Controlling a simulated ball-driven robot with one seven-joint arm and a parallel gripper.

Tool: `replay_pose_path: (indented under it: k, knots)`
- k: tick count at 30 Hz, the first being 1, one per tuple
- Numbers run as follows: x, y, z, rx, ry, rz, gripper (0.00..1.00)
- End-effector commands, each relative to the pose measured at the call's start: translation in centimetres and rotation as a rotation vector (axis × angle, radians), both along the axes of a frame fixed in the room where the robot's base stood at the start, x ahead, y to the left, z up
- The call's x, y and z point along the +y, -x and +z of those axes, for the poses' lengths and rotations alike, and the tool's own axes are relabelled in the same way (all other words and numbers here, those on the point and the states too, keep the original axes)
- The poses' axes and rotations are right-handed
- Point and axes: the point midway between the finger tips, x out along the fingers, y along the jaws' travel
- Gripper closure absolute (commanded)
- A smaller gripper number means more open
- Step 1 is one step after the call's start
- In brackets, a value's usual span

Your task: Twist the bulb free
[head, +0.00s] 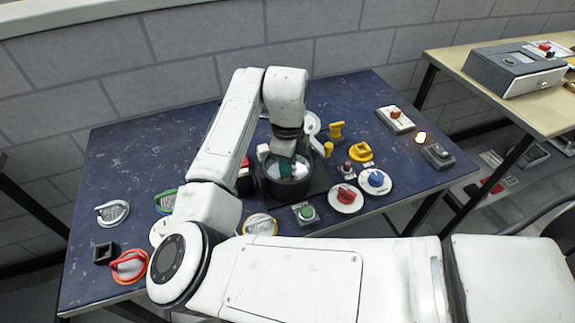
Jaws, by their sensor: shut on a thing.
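My gripper (286,172) points straight down into a round black-walled fixture (271,192) near the middle of the blue table. It is shut on the bulb, which is mostly hidden by the fingers and the wall. A teal part and a pale patch show at the fingers, inside the rim. I cannot tell how far the bulb sits in its socket.
The blue table (135,165) holds a red knob (346,197), a blue knob (376,179), a green button (306,213) and yellow handles (361,151) close right of the fixture. The far left is mostly clear.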

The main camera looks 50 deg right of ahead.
Motion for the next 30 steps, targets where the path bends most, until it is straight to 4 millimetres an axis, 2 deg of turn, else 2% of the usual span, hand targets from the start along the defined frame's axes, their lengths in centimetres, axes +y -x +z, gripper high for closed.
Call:
replay_pose_path:
  k: [30]
  knots:
    - [-0.02, 0.07, 0.33, 0.003, 0.000, 0.809, 1.00]
